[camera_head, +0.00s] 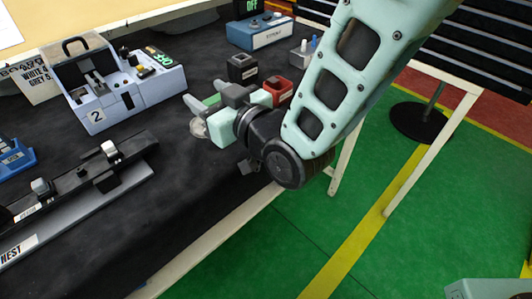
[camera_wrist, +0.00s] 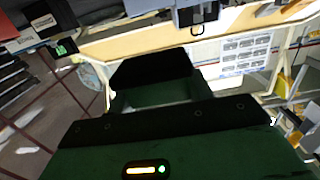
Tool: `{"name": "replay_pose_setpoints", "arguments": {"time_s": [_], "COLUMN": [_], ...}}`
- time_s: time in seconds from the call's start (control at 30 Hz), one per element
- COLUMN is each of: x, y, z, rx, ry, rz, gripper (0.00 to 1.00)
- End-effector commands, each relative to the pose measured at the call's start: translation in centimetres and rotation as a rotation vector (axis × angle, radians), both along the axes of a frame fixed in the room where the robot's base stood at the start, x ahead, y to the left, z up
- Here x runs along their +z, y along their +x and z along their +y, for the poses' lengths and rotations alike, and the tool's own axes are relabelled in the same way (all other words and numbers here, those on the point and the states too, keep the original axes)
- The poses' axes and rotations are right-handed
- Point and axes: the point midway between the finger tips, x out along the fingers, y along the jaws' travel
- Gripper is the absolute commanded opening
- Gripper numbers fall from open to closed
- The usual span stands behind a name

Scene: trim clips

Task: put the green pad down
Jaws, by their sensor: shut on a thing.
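My gripper (camera_head: 213,112) is over the front part of the dark table, with its fingers pointing left in the head view. It is shut on the green pad (camera_head: 211,100), which shows as a small bright green strip at the fingertips. The fingers hide most of the pad. I cannot tell whether the pad touches the table. In the wrist view my gripper's dark body and black fingers fill the lower middle, and the pad cannot be clearly made out there.
A grey fixture marked 2 (camera_head: 128,88) stands at the back left. A long black rail fixture (camera_head: 80,178) lies at the front left. A black bin (camera_head: 242,68) and a red bin (camera_head: 278,90) stand just behind my gripper. The dark table (camera_head: 190,190) is clear in front.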

Motion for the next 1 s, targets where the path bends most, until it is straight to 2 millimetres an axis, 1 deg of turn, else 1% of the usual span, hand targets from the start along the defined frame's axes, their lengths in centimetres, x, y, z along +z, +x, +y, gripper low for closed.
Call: {"name": "replay_pose_setpoints", "arguments": {"time_s": [0.03, 0.1, 0.3, 0.47, 0.7, 0.83, 1.0], "x": [-0.5, -1.5, -4.9, -6.2, -9.5, -10.2, -10.2], "y": [-0.5, -0.8, -0.8, -0.8, -0.8, -0.8, -0.8], "z": [0.3, 0.5, 0.5, 0.5, 0.5, 0.5, 0.5], "rx": [0.008, 0.012, 0.013, 0.012, 0.012, 0.011, 0.011], "ry": [-0.003, -0.004, -0.005, -0.003, -0.003, -0.001, 0.0], "rz": [0.002, 0.003, 0.003, 0.001, 0.002, 0.0, 0.0], "gripper": [0.28, 0.28, 0.28, 0.28, 0.28, 0.28, 0.28]}}
